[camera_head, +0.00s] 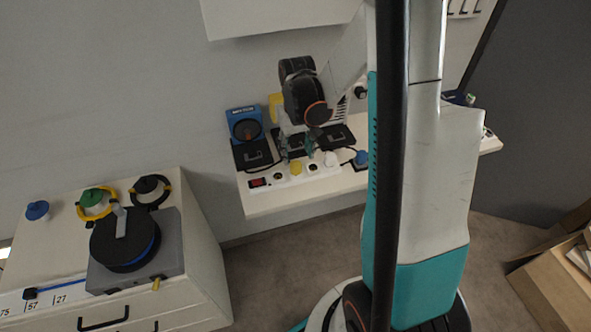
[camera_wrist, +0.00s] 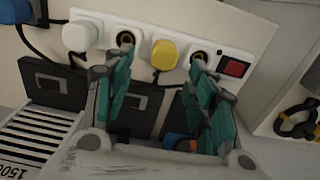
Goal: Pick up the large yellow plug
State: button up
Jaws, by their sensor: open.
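The large yellow plug (camera_head: 296,167) sits on a white power strip (camera_head: 270,187) on the white shelf; it also shows in the wrist view (camera_wrist: 164,54), with a dark cord below it. My gripper (camera_head: 298,150) is open above the strip. In the wrist view, its teal fingers (camera_wrist: 161,65) stand apart, one to each side of the plug in the picture. No contact with the plug is visible, and the depth between them is hard to tell.
On the strip are a white plug (camera_wrist: 80,35), open sockets and a red switch (camera_wrist: 235,67). Dark boxes (camera_wrist: 50,82) and a blue device (camera_head: 245,122) are close to my gripper. A cabinet (camera_head: 200,235) with reels stands left; a carton (camera_head: 550,285) is at lower right.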

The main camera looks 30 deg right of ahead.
aim_at(296, 164)
jog(key=f, duration=0.1)
jog(key=f+b, duration=0.1)
jog(key=f, duration=0.1)
jog(key=f+b, duration=0.1)
jog(key=f, duration=0.1)
jog(key=shift+s+a, duration=0.1)
jog(key=shift+a, duration=0.15)
grip_shut()
